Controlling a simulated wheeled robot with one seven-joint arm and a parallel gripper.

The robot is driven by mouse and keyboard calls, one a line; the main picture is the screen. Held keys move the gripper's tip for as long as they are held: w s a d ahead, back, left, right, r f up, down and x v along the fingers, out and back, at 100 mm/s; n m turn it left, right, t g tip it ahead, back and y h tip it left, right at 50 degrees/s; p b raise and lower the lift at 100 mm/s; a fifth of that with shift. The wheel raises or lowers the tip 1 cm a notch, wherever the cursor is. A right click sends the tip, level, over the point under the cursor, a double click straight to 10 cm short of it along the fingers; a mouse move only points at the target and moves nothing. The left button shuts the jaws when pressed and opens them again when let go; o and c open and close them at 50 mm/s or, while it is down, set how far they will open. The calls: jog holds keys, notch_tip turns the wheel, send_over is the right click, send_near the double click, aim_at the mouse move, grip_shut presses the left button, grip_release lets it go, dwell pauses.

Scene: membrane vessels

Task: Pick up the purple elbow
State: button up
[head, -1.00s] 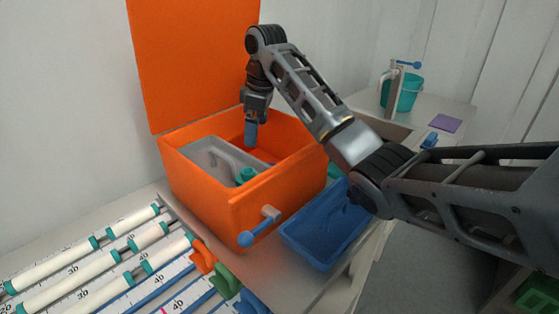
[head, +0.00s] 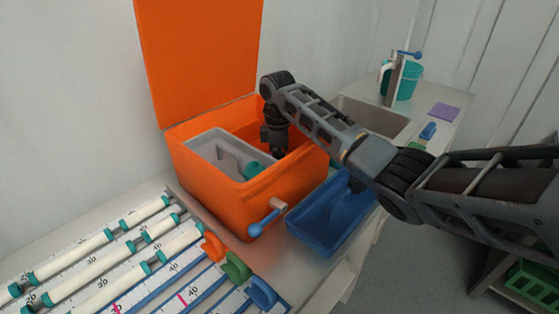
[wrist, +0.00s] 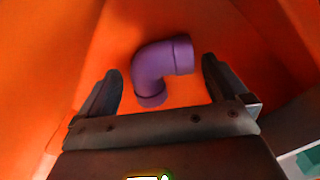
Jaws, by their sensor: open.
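The purple elbow (wrist: 155,68) lies on the orange floor of the orange box, seen in the wrist view just beyond and between my fingers. It is a bent pipe piece with a collar at each end. My gripper (wrist: 160,88) is open and empty, its two fingers to the left and right of the elbow. In the head view my gripper (head: 278,150) reaches down into the orange box (head: 235,202). The elbow is hidden there by the box wall and my arm.
A grey tray (head: 196,155) with a teal piece (head: 252,170) sits inside the box, left of my gripper. The orange lid (head: 200,60) stands open behind. A blue handle (head: 262,224) sticks out in front, and a blue bin (head: 320,240) stands to the right.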

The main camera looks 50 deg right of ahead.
jog(key=shift+c, duration=0.2)
jog(key=c, duration=0.9)
jog(key=shift+c, duration=0.2)
